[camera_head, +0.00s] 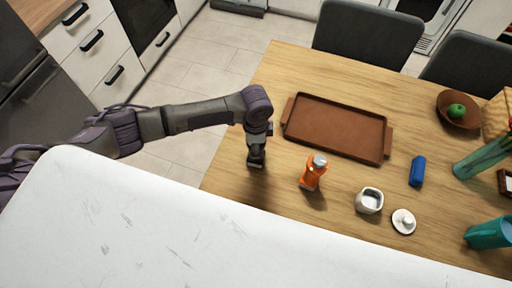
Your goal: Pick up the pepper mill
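An orange object with a silver-grey top (313,172) stands upright on the wooden table; it looks like the pepper mill. My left gripper (257,163) hangs over the table's left part, to the left of the mill, with a clear gap between them. It is small and seen edge-on, so its finger opening cannot be made out. Nothing shows held in it. My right gripper is not in view.
A brown tray (336,126) lies behind the mill. Teal vessels (490,232) and a bowl with a green fruit (457,110) stand farther right. Dark chairs (367,35) line the far side.

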